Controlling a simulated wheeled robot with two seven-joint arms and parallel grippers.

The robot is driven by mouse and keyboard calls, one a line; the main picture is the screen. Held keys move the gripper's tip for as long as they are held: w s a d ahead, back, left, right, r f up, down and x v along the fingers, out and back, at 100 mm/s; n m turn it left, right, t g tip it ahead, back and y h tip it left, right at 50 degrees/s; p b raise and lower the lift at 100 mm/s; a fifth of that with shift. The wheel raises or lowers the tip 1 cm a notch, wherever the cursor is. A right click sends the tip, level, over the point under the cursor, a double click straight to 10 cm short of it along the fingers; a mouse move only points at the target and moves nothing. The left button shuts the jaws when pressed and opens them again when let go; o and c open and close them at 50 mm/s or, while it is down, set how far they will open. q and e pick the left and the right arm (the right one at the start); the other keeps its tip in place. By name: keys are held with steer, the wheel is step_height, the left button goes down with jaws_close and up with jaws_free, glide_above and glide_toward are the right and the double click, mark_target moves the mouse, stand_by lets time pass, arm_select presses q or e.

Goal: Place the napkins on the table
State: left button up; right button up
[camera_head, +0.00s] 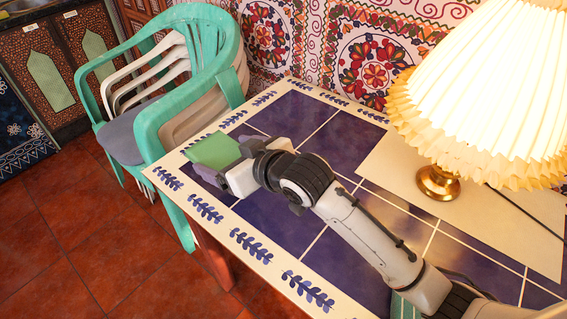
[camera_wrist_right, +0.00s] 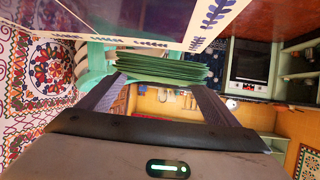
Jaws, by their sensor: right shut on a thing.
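A flat stack of green napkins (camera_head: 212,150) is at the left end of the blue-tiled table (camera_head: 352,146) in the head view. Its layered edge (camera_wrist_right: 160,66) shows in the right wrist view. My right gripper (camera_head: 227,161) is shut on the napkins, with its two dark fingers (camera_wrist_right: 158,82) on either side of the stack. The napkins are over the tabletop near its left edge; I cannot tell whether they touch it. My left gripper is not in view.
A lamp (camera_head: 490,80) with a pleated shade and brass base stands at the right on a cream runner (camera_head: 400,170). Stacked green and white chairs (camera_head: 195,60) stand close to the table's left end. Tiles around the gripper are clear.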

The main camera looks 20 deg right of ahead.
step_height(320, 180, down, 6)
steer(key=shift+s+r+b, duration=0.15)
steer(key=shift+r+b, duration=0.1)
steer(key=shift+b, duration=0.05)
steer(key=shift+f, duration=2.2)
steer(key=shift+f+b, duration=0.1)
steer(key=shift+b, duration=0.2)
steer(key=o, duration=1.3)
steer(key=shift+o, duration=0.2)
steer(key=p+v, duration=0.1)
steer(key=v, duration=1.1)
